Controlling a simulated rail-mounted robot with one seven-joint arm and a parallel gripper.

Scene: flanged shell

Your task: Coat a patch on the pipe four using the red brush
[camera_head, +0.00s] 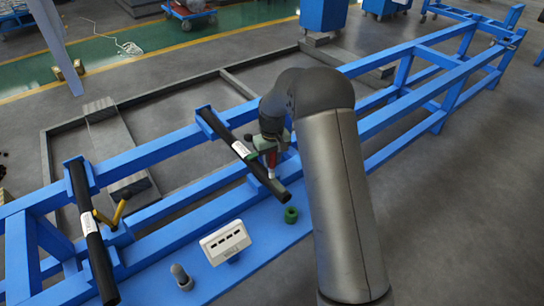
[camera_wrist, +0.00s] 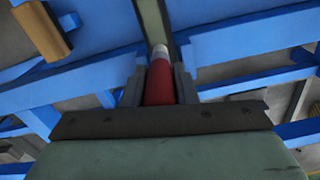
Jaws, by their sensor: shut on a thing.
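My gripper (camera_head: 270,168) is shut on the red brush (camera_head: 271,172), beside the lower part of a dark pipe (camera_head: 218,130) that slopes across the blue frame and has a white label. In the wrist view the brush's red handle (camera_wrist: 159,84) sits between the two fingers, with a white part beyond it. Its far end is not clear against the blue frame. A second dark pipe (camera_head: 84,205) with a white label lies at the left. The label writing is too small to read, so I cannot tell which is pipe four. No coated patch can be made out.
On the blue shelf are a white box with dark slots (camera_head: 226,241), a green ring (camera_head: 291,215) and a grey rounded piece (camera_head: 181,277). A yellow-handled tool (camera_head: 118,214) is near the left pipe. Blue rails (camera_head: 150,153) surround the pipes.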

